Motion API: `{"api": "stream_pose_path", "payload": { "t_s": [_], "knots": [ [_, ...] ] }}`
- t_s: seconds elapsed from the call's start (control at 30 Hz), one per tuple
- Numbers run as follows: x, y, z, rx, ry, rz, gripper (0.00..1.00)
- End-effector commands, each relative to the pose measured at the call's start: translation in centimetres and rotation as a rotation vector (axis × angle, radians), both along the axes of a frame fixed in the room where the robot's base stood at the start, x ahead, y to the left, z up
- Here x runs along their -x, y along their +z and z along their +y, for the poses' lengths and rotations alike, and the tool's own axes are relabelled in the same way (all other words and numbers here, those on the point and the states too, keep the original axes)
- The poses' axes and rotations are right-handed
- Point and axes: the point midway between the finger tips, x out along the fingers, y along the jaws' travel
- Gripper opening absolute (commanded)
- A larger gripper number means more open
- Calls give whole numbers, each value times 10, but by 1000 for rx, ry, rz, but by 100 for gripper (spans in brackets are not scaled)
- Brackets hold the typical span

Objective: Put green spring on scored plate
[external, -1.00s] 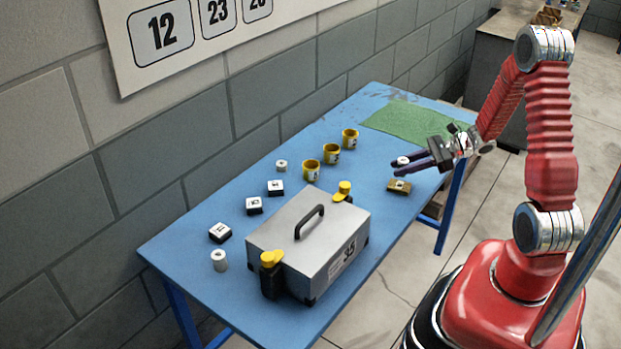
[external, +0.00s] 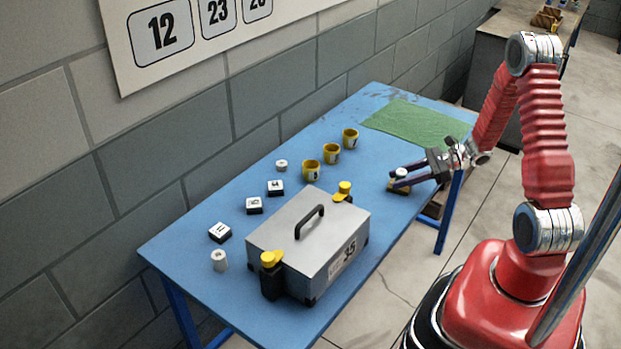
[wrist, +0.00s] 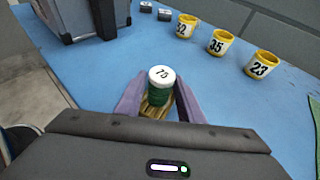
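The green spring (wrist: 160,98) has a white cap marked 70 and stands upright on the brown-gold scored plate (wrist: 151,111). In the external view the white cap (external: 401,173) shows just above the plate (external: 391,184), near the table's right edge. My gripper (wrist: 160,88) has its two purple fingers either side of the spring, and a strip of plate shows between spring and fingers. It looks open around the spring. In the external view my gripper (external: 393,177) is low over the plate, and its near finger hides part of it.
Yellow cups (external: 331,154) stand left of the plate. A grey toolbox (external: 310,245) with yellow latches fills the table's near part. Small numbered blocks (external: 254,205) and two white-topped pieces (external: 219,260) lie along the wall side. A green mat (external: 415,122) lies at the far end.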

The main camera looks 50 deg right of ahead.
Motion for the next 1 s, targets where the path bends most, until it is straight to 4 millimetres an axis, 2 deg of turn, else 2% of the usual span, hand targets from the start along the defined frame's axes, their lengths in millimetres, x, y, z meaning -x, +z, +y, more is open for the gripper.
{"api": "stream_pose_path", "payload": {
  "t_s": [0.13,0.57,1.0],
  "knots": [
    [0,0,0,0,0,0,45],
    [4,5,-4,2,-2,-1,45],
    [47,27,-39,1,-5,-2,45]
  ]
}}
